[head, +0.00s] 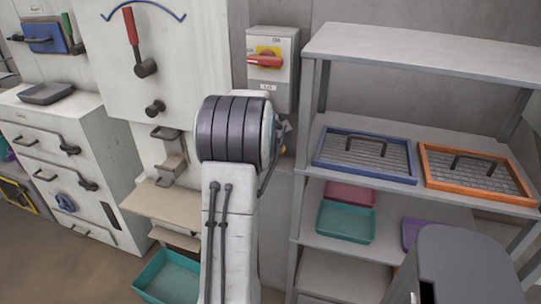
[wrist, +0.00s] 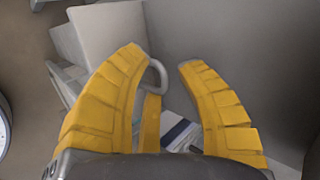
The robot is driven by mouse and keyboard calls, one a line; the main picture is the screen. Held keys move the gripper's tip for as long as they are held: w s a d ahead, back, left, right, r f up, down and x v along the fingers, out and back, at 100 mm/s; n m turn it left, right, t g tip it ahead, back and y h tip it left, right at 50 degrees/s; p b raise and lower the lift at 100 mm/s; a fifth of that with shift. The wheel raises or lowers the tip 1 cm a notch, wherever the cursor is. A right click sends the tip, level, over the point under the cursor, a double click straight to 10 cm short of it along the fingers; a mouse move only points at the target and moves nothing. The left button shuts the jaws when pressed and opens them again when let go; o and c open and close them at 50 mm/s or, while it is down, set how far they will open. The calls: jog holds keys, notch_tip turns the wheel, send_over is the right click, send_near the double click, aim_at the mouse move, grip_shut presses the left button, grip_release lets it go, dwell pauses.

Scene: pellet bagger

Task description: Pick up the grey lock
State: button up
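My gripper (wrist: 160,57) is open in the wrist view, its two yellow fingers apart. A grey curved loop (wrist: 159,73) shows beside the inner edge of the left finger, which hides part of it. It may be the shackle of the grey lock, but I cannot tell for sure. No lock body is clear in either view. A yellow strip (wrist: 151,122) and a white and blue piece (wrist: 178,132) show between the fingers lower down. In the head view, my own arm hides most of my gripper.
A grey switch box (head: 272,85) with a red handle is on the wall behind my arm. A shelf rack (head: 430,55) at the right holds blue (head: 365,174) and orange (head: 430,183) framed trays. A white drawer cabinet (head: 25,112) stands left. A teal bin (head: 168,277) is low beside my arm.

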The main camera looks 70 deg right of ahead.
grip_shut()
jog(key=shift+r, duration=0.3)
dwell(0.8)
